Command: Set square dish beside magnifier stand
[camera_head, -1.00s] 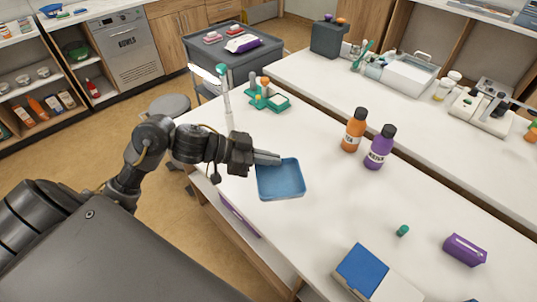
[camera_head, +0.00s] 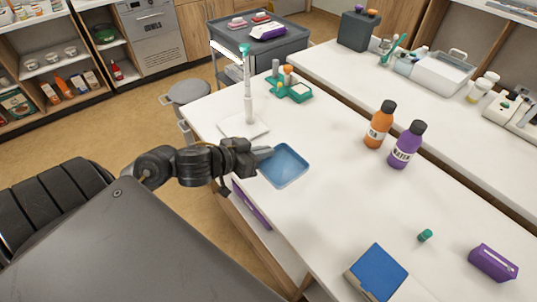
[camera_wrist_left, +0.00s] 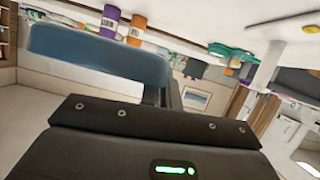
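The blue square dish (camera_head: 286,168) is over the white table near its left edge, to the front right of the magnifier stand. My left gripper (camera_head: 264,154) is shut on the dish's left rim. In the left wrist view the dish (camera_wrist_left: 100,55) extends out from the fingers. I cannot tell how far it is above the table. The magnifier stand (camera_head: 247,95) is a white upright post with a teal top on a pale square base, apart from the dish. Its post also shows in the left wrist view (camera_wrist_left: 268,66), upside down. My right gripper is out of view.
An orange bottle (camera_head: 379,127) and a purple bottle (camera_head: 406,147) stand right of the dish. A teal rack (camera_head: 292,90) is behind the stand. A blue box (camera_head: 376,271), a small teal cap (camera_head: 425,235) and a purple box (camera_head: 493,262) are at the front. The table's middle is clear.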

